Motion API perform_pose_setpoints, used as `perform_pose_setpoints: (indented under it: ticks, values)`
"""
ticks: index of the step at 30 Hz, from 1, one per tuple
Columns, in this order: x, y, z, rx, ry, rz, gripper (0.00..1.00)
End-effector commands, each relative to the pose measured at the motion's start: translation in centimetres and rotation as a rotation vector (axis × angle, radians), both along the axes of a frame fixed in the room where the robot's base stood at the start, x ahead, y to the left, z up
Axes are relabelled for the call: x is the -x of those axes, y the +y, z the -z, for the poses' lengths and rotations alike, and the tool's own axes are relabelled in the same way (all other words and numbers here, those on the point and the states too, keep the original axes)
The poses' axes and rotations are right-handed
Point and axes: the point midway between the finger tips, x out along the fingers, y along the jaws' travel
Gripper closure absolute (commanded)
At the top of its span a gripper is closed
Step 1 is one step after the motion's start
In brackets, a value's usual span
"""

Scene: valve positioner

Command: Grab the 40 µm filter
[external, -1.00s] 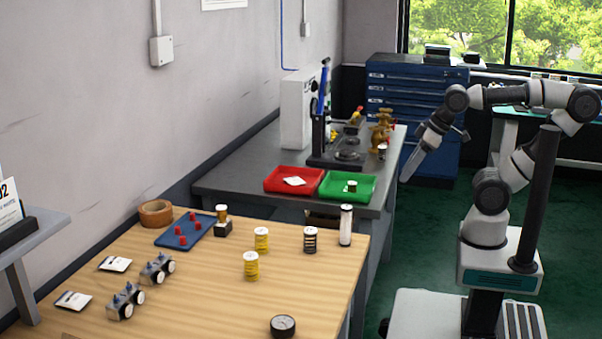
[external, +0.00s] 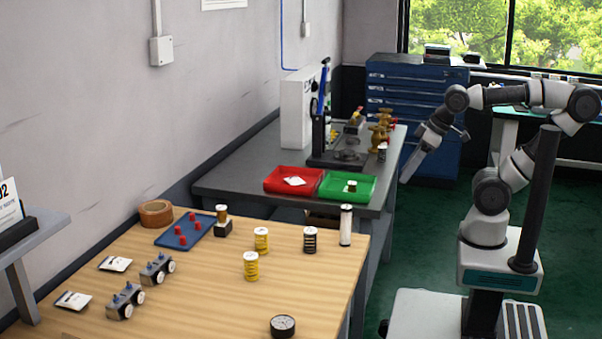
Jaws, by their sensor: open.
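I cannot read any label that marks the 40 µm filter. Several filter-like cylinders with white tops stand on the wooden table: two yellow ones (external: 251,267) (external: 261,240), a black-banded one (external: 310,240), a tall pale one (external: 346,226) and a small brown one (external: 222,212) on a dark block. Another small cylinder (external: 352,187) is in the green tray (external: 338,194). My gripper (external: 408,170) is open and points down, in the air right of the grey bench, apart from all of these. Its fingertips are small in view.
A red tray (external: 277,187) with a white packet sits beside the green one on the grey bench (external: 235,186). A gauge (external: 283,326), fittings (external: 125,305), a blue mat (external: 170,238) and a tape roll (external: 156,213) lie on the wooden table (external: 200,310). Its middle front is clear.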

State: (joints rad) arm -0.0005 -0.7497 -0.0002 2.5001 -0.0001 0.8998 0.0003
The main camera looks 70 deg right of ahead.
Motion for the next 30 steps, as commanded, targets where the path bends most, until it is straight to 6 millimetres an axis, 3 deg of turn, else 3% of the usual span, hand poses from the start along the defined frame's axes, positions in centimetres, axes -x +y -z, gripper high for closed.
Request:
perform_pose_setpoints:
  ticks: [4, 7, 10, 15, 21, 26, 30]
  values:
    - [-1.2, 1.1, -1.7, -0.013, 0.013, -0.034, 0.54]
    - [-3.2, 3.3, -3.9, -0.030, 0.038, -0.091, 0.54]
    - [-5.6, 6.7, -5.7, -0.036, 0.067, -0.161, 0.54]
    - [-8.0, 13.3, -7.0, -0.017, 0.098, -0.271, 0.54]
    - [-8.6, 18.3, -6.9, 0.013, 0.101, -0.354, 0.54]
    - [-8.9, 19.5, -5.6, 0.021, 0.101, -0.369, 0.54]
    - [-9.8, 19.7, -2.9, 0.023, 0.102, -0.367, 0.54]
